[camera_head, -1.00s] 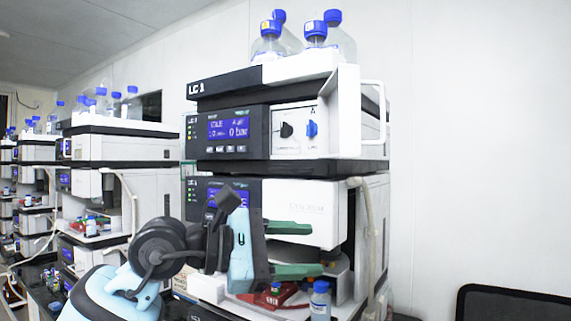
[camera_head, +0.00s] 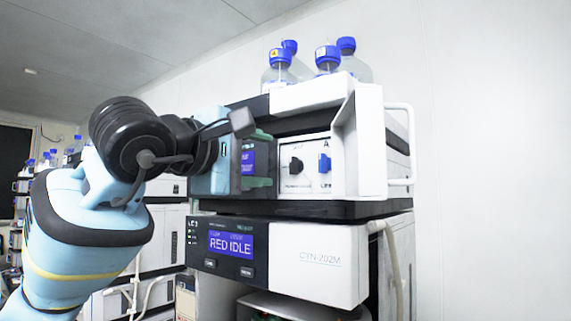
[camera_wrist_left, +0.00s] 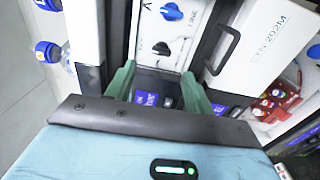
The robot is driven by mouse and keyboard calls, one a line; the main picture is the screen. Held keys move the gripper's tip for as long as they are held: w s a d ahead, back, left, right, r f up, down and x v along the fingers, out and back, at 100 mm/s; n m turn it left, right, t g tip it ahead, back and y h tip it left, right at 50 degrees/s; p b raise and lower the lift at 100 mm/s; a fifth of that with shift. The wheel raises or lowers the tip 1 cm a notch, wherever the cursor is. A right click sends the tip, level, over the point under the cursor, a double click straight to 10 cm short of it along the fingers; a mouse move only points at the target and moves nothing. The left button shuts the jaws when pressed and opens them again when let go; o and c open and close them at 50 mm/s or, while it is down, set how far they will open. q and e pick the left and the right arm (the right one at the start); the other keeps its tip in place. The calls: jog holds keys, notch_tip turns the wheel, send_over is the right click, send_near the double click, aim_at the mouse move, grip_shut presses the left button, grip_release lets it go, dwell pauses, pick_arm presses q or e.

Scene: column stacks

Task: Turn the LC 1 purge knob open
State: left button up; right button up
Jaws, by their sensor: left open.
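The pump module (camera_head: 380,140) has a white panel with a black knob (camera_head: 296,165) on the left and a blue knob (camera_head: 324,163) on the right. The label under the black knob is too small to read; in the left wrist view the blue knob (camera_wrist_left: 172,12) stands by the word LINE. My left gripper (camera_head: 262,155) is just left of the panel, covering the module's display area. In the left wrist view my open gripper (camera_wrist_left: 158,82) has its green fingers apart and empty, with the black knob (camera_wrist_left: 161,48) beyond the tips, apart from them.
Blue-capped bottles (camera_head: 327,60) stand on top of the stack. A lower module (camera_head: 318,262) reads RED IDLE. A white handle (camera_head: 400,145) and pale tubing (camera_head: 388,240) are at the right side. Other stacks stand behind on the left. The wall side is clear.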

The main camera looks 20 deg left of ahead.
aim_at(291, 165)
pick_arm(q)
jog(key=x, duration=0.7)
jog(key=shift+w+f, duration=0.15)
pick_arm(e)
jog(key=shift+w+r, duration=0.2)
jog(key=shift+w, duration=0.15)
pick_arm(q)
jog(key=c, duration=1)
